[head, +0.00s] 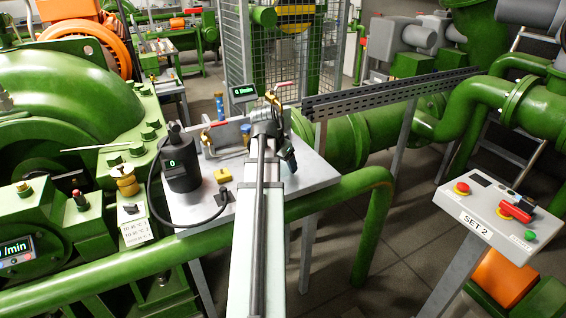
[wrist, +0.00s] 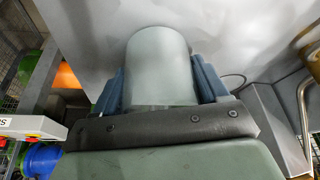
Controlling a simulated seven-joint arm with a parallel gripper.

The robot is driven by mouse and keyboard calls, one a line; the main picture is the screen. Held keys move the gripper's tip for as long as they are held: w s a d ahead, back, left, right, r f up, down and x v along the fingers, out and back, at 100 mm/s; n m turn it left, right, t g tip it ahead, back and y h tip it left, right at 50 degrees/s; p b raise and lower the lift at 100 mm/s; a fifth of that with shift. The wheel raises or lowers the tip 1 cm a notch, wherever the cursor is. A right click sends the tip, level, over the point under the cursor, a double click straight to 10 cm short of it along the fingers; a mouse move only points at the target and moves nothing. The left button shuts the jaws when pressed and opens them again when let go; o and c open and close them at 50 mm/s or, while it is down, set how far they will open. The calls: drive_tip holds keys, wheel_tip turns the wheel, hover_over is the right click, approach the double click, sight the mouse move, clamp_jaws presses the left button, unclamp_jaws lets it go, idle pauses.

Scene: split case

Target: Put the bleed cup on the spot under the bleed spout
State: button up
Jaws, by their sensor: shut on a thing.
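My gripper (head: 288,154) is over the right part of the grey bench in the head view, partly hidden by my own arm. In the wrist view its two blue-grey fingers (wrist: 160,82) are shut on the bleed cup (wrist: 158,62), a plain pale grey cylinder. The cup is hidden behind my arm in the head view. A curved brass pipe (wrist: 303,95), perhaps the bleed spout, shows at the right edge of the wrist view, apart from the cup. I cannot make out the spot under the spout.
The grey bench (head: 185,208) carries a black cylinder (head: 180,165) with a green readout, a yellow block (head: 222,175), and a blue-and-yellow item (head: 246,135). A black slotted rail (head: 390,92) lies behind at right. A green pipe (head: 330,190) runs along the front.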

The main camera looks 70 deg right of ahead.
drive_tip(key=shift+f, duration=0.2)
drive_tip(key=o, duration=1.1)
drive_tip(key=shift+r, duration=0.15)
drive_tip(key=v, duration=1.2)
drive_tip(key=shift+w, duration=0.1)
